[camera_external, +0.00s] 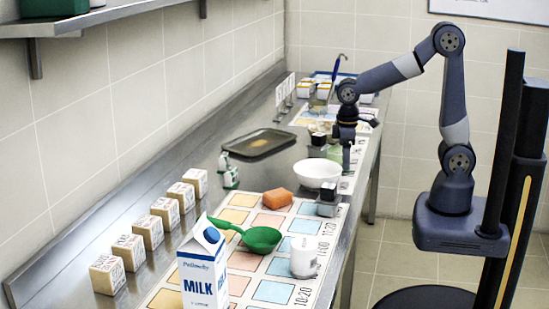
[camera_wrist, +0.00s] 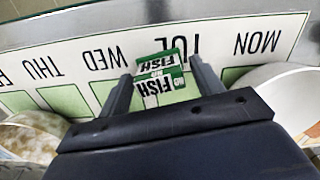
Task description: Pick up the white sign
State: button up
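My gripper (camera_external: 346,158) points down over the far part of the counter, beside a small green thing (camera_external: 334,152). In the wrist view my gripper (camera_wrist: 161,70) has its two fingers apart. A small white-and-green piece lettered FISH (camera_wrist: 160,84) lies between or just beyond them, with gaps visible on both sides. I cannot tell whether it is a sign or a box, or how deep the fingers reach. White upright panels (camera_external: 285,91) stand by the wall at the far left; I cannot read them.
A white bowl (camera_external: 317,174) stands close to my gripper. A day-lettered mat (camera_wrist: 150,40) lies below it.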

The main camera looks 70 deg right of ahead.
jog(key=c, duration=0.8)
jog(key=shift+c, duration=0.2)
notch_tip(320, 180, up, 10)
jog(key=shift+p, duration=0.55)
